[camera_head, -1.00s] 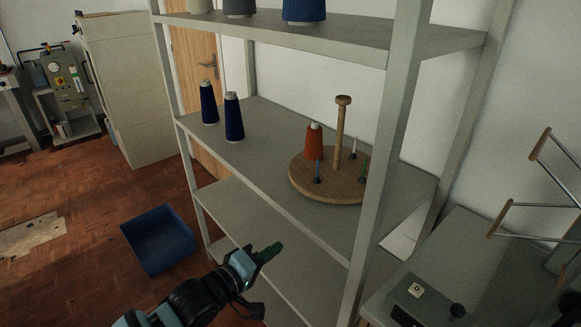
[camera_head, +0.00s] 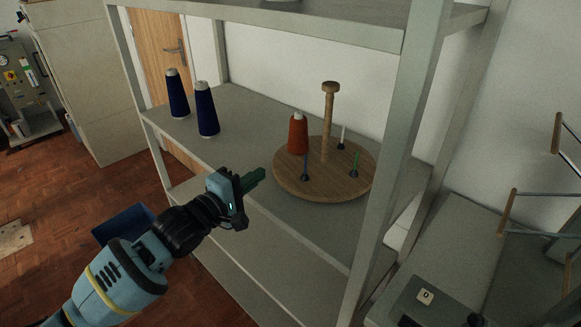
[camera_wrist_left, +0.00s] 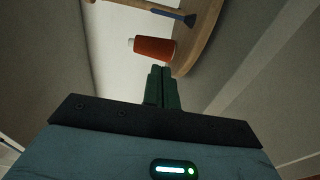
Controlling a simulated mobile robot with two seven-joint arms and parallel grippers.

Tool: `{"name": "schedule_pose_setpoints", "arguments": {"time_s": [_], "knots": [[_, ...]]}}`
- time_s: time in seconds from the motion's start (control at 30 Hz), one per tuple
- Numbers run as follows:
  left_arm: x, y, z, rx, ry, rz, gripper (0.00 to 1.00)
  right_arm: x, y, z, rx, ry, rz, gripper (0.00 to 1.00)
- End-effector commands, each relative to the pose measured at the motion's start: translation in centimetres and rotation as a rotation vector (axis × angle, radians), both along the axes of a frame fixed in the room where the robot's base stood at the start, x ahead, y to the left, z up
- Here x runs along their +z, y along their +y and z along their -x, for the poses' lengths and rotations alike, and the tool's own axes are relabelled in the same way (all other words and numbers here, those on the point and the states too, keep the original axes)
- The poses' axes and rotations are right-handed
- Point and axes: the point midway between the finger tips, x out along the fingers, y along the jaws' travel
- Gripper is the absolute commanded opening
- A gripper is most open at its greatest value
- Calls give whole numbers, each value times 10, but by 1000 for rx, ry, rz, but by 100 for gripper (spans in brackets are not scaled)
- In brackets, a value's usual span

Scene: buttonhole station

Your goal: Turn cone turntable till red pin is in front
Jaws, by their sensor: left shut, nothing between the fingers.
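The round wooden turntable (camera_head: 345,187) stands on the middle shelf, with a tall knobbed wooden post (camera_head: 328,120) at its centre. An orange-red cone (camera_head: 298,134) stands at its left-rear. A blue pin (camera_head: 305,168) is at its front left, a green pin (camera_head: 355,163) at its right and a white pin (camera_head: 343,137) at the back right. I see no bare red pin. My left gripper (camera_head: 258,177) is shut and empty, just left of the turntable's edge. In the left wrist view its fingers (camera_wrist_left: 162,88) point toward the cone (camera_wrist_left: 155,48) and the turntable rim (camera_wrist_left: 203,35).
Two dark blue cones (camera_head: 177,94) (camera_head: 207,110) stand left on the same shelf (camera_head: 240,105). A shelf upright (camera_head: 400,130) rises at the right front. A blue bin (camera_head: 122,222) is on the floor, partly behind my arm. A grey bench (camera_head: 455,250) is at the right.

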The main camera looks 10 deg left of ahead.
Motion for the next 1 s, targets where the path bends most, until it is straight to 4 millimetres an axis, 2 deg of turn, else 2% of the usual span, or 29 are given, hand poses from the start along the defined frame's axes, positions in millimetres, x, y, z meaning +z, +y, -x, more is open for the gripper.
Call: {"name": "schedule_pose_setpoints", "arguments": {"time_s": [0.1,0.4,0.7,1.0], "knots": [[2,-13,-20,-1,-2,0,0,0,0,0,0,0,0,36],[0,-36,-59,0,1,-1,0,1,0,-4,0,-8,-1,36],[2,-69,-48,-1,-1,1,0,14,-1,-16,2,-39,1,36],[0,-74,-46,0,1,-1,0,11,-2,-14,4,-33,3,36]]}}
